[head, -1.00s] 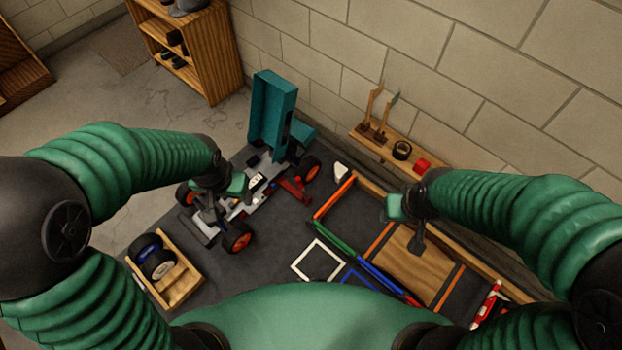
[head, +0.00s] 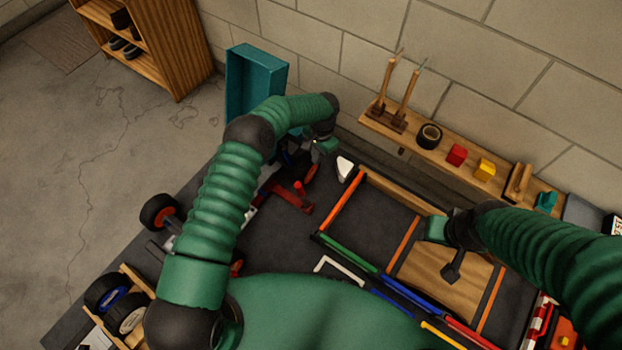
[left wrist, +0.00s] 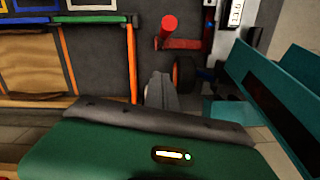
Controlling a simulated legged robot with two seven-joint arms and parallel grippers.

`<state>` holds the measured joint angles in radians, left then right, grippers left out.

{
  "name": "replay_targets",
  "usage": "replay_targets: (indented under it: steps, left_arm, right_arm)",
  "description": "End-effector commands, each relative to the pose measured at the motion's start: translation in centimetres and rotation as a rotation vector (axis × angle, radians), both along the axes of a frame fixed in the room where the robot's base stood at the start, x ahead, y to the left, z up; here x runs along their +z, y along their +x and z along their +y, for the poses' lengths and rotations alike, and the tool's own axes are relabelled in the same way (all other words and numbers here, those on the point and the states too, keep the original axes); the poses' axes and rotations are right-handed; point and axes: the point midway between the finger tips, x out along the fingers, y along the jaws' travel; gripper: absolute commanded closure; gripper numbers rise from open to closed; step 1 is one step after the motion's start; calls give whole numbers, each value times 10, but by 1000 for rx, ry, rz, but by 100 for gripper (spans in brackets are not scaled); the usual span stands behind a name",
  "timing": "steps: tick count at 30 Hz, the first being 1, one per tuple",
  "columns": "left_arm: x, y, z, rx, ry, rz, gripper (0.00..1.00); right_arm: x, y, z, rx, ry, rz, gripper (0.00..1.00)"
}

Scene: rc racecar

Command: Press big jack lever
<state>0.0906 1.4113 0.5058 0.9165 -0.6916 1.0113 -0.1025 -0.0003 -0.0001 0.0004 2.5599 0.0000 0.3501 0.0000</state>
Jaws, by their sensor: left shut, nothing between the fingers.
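The red jack (head: 290,195) lies on the dark mat beside the car, with a red round-ended lever (head: 299,187) standing up. In the left wrist view the lever's red end (left wrist: 169,24) shows at the top, above the red jack body (left wrist: 185,43). My left gripper (head: 318,152) is past the jack, near the teal car body; its closed fingers (left wrist: 161,90) are empty and apart from the lever. My right gripper (head: 453,268) hangs over the wooden panel; its fingers look dark and merged. My left arm hides most of the car.
The teal body shell (head: 253,85) stands upright behind. A wheel (head: 160,211) shows left of my arm. A white piece (head: 345,167) lies near the wall. A wooden shelf (head: 465,165) holds tools, tape and blocks. Orange, green and blue strips divide the mat at right.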

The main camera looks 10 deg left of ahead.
Motion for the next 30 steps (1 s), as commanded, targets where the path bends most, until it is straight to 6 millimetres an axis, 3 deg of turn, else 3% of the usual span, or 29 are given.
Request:
replay_targets:
  steps: [6,10,23,30]
  left_arm:
    - [-1,0,1,0,-5,2,100]
    - [-12,-1,2,1,-6,3,100]
    - [-105,-5,6,0,-7,3,100]
    - [-104,-30,24,0,-5,1,100]
  right_arm:
    - [1,0,0,-1,0,0,55]
    - [-5,0,0,-1,0,0,55]
    - [-47,0,-1,-1,0,0,55]
    - [-40,0,-1,-1,0,0,55]
